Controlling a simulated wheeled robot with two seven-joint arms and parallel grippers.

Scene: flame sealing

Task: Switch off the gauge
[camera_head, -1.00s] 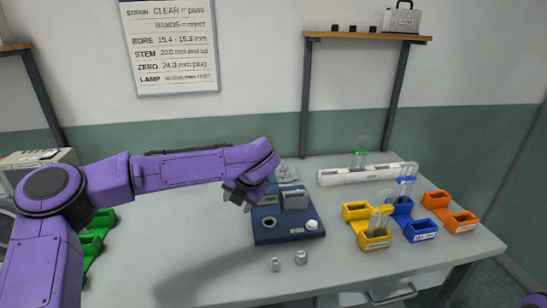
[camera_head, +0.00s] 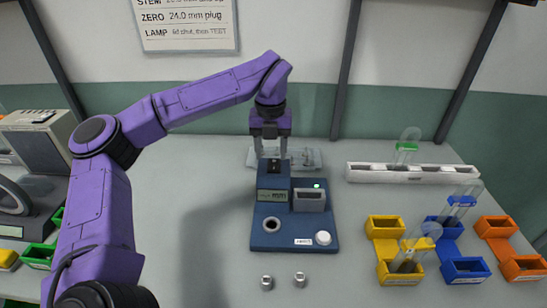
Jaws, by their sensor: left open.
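The gauge (camera_head: 295,230) is a dark blue unit on the table, in the middle of the head view. It has a small grey display (camera_head: 272,195), a lit green lamp (camera_head: 317,186), a dark round socket (camera_head: 271,225) and a white round knob (camera_head: 323,238). A raised block with a dark top (camera_head: 274,166) stands at its back left. My left gripper (camera_head: 270,152) is open and points down over this block, with its fingers to either side. I cannot tell whether they touch it. My right gripper is not in view.
Two small metal plugs (camera_head: 267,283) (camera_head: 299,279) stand in front of the gauge. A clear tray (camera_head: 305,157) lies behind the gauge.

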